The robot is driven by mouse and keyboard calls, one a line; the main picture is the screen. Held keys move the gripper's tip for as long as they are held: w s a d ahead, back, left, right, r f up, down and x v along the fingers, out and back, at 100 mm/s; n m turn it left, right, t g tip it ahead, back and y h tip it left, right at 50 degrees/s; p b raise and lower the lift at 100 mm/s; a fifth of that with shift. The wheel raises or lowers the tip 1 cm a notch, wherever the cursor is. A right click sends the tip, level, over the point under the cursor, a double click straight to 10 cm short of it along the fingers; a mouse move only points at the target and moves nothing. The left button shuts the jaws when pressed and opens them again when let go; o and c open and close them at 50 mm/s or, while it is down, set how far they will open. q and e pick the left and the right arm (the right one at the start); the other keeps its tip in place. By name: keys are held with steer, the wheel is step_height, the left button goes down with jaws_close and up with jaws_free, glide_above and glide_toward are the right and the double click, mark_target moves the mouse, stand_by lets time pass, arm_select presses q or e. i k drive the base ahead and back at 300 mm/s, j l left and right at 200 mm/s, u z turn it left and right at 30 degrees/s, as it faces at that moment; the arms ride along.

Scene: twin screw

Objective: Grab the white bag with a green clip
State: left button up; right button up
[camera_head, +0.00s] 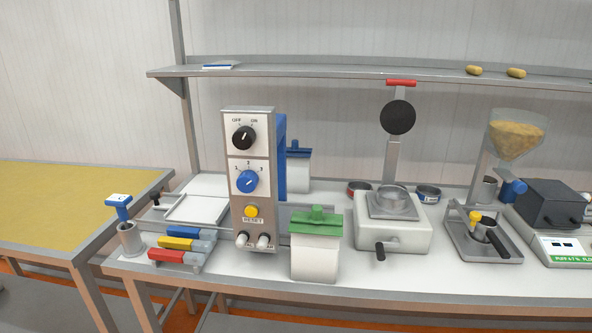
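A white bag (315,259) stands upright near the front edge of the table. A green clip (315,222) sits across its top. Behind it, a second white bag (298,175) with a blue clip (299,152) stands partly hidden by the control box. Neither of my grippers is in this view.
A control box (250,180) with knobs stands just left of the green-clipped bag. A press-like machine (393,215) with a front handle is to its right. Red, yellow and blue-handled tools (180,246) lie at the left. A shelf (350,73) runs above. The table front (420,280) is clear.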

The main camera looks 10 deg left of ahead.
mark_target(314, 258)
steer(key=i+j, duration=0.1)
steer(key=j, duration=0.35)
steer(key=i+j, duration=0.15)
steer(key=j, duration=0.35)
steer(key=i+j, duration=0.1)
steer(key=j, duration=0.35)
